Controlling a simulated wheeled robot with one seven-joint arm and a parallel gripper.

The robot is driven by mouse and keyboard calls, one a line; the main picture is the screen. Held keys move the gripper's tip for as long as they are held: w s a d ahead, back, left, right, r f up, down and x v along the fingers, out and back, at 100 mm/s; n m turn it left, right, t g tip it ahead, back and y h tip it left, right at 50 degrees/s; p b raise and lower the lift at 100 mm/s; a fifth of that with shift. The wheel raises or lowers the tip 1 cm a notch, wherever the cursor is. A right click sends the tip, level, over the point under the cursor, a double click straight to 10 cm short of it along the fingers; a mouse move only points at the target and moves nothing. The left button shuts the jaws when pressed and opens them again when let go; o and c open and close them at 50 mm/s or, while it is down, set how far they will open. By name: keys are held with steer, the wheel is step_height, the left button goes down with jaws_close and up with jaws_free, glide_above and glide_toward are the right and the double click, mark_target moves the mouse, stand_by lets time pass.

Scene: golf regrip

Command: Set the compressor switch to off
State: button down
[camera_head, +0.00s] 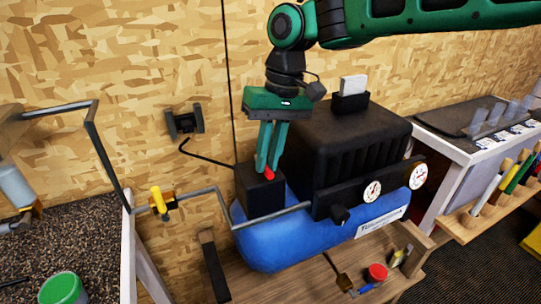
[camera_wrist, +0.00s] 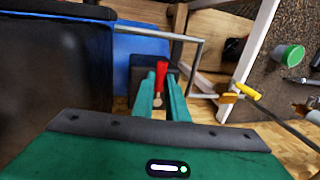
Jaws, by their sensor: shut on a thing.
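The compressor has a blue tank (camera_head: 275,246) with a black motor housing (camera_head: 335,140) on top. A black switch box (camera_head: 258,197) stands at the tank's left end and carries a small red switch lever (camera_head: 269,174). My gripper (camera_head: 268,171) reaches down over the box, its green fingers closed on the red lever. In the wrist view the red lever (camera_wrist: 161,77) stands between the fingertips (camera_wrist: 158,82), with the black box (camera_wrist: 146,70) beyond it. The fingers partly hide the lever, so I cannot tell which position it is set to.
A grey metal rail (camera_head: 222,205) runs in front of the switch box, close to my fingers. A yellow-handled valve (camera_head: 159,200) sits left of it. Gauges (camera_head: 372,191) are at the compressor's right. A green-lidded can (camera_head: 62,288) stands on the left bench.

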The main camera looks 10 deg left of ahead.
steer(key=shift+r, duration=0.15)
steer(key=c, duration=1.7)
jaws_free()
steer(key=shift+c, duration=0.2)
step_height(320, 180, up, 10)
steer(key=w+d, duration=0.1)
steer(key=d, duration=0.1)
steer(key=shift+w+r, duration=0.2)
